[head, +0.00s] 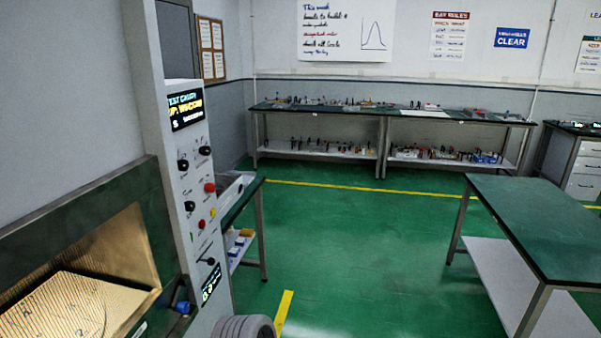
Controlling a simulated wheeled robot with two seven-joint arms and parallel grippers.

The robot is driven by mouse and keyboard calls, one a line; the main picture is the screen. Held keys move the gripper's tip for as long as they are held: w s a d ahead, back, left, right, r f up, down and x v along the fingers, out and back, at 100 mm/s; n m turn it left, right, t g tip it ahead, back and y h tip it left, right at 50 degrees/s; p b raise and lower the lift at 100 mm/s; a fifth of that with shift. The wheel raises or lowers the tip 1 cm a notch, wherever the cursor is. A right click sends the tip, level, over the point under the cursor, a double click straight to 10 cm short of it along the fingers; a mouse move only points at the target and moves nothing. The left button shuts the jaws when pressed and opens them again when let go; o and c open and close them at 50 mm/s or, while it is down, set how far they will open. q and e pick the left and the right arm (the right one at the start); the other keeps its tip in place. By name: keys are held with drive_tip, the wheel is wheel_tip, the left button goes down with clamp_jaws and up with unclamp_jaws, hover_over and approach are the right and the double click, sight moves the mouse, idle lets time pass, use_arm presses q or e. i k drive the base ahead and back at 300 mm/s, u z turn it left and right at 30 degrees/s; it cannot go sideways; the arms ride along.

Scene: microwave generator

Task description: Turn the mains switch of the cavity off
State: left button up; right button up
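The test cavity (100,255) stands at the left with its lit, tan-lined chamber open to view. Its pale control panel (181,150) rises at the right side of the chamber. The panel has a lit display (186,109) at the top, several black knobs, a red button (209,187), and another black knob or switch (209,261) low down above a small lit display (211,283). I cannot read which control is the mains switch, nor its setting. Neither of my grippers is in view.
A blue-tipped part (182,307) sticks out by the chamber's lower right edge. A small green-topped table (241,200) stands just behind the panel. Another green-topped table (540,215) is at the right. Green floor (370,250) between them is clear. Long benches line the back wall.

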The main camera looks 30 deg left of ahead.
sight(209, 187)
drive_tip(key=u, duration=0.4)
drive_tip(key=i, duration=1.7)
drive_tip(key=u, duration=1.2)
drive_tip(key=i, duration=0.2)
drive_tip(key=u, duration=0.15)
